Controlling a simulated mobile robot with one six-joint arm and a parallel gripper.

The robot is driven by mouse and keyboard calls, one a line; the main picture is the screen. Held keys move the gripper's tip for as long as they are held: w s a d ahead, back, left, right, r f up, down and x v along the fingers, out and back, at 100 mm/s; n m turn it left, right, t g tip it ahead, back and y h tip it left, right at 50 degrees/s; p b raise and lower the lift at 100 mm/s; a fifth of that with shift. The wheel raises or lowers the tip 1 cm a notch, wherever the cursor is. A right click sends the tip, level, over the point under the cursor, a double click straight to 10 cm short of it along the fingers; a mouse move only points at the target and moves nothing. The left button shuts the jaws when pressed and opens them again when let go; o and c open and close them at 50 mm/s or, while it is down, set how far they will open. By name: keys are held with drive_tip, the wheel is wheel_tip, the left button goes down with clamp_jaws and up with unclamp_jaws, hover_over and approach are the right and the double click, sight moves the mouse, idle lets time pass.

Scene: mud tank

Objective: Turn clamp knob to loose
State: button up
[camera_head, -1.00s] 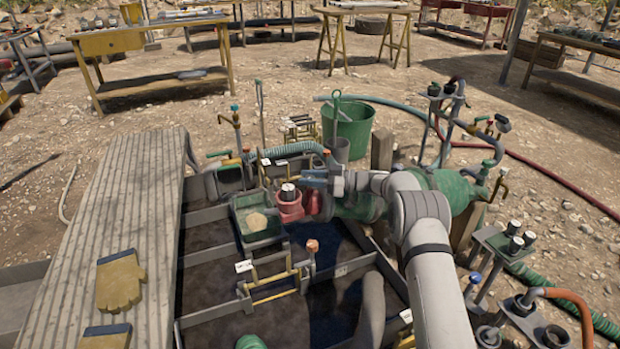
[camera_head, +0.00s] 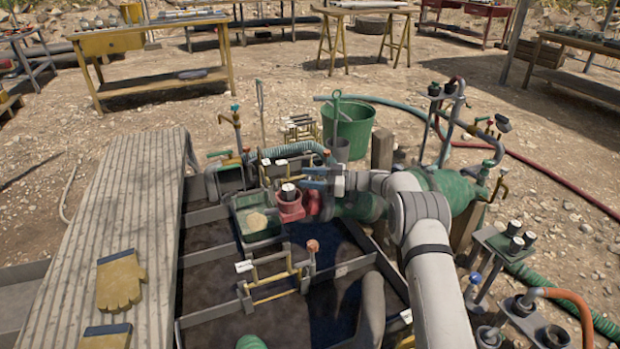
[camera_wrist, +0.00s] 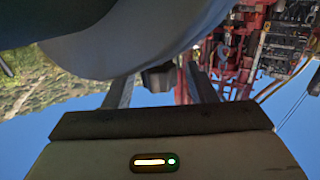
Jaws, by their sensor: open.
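I cannot tell for sure which part is the clamp knob. In the head view a red fitting (camera_head: 290,208) carries a small dark-and-white cap (camera_head: 288,191) and stands at the end of the green pipe body (camera_head: 362,206). An orange-topped knob (camera_head: 312,246) stands lower, beside a yellow-barred frame. My gripper (camera_head: 313,180) is just right of the red fitting, partly hidden by my arm. In the wrist view my gripper (camera_wrist: 162,90) has its fingers spread apart. A dark blocky part (camera_wrist: 158,77) shows between them; whether they touch it is unclear. A large pale rounded shape fills the top.
A green tray (camera_head: 245,234) lies left of the red fitting. A grey plank walkway (camera_head: 105,235) with yellow gloves (camera_head: 121,280) runs along the left. A green bucket (camera_head: 350,125) stands behind. A capped post stand (camera_head: 505,245) and hoses crowd the right.

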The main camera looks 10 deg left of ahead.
drive_tip(key=d, duration=0.2)
drive_tip(key=d+p, duration=0.1)
drive_tip(key=d, duration=0.2)
drive_tip(key=w+d, duration=0.1)
drive_tip(key=d, duration=0.1)
drive_tip(key=shift+d, duration=0.3)
drive_tip(key=shift+w+r, duration=0.1)
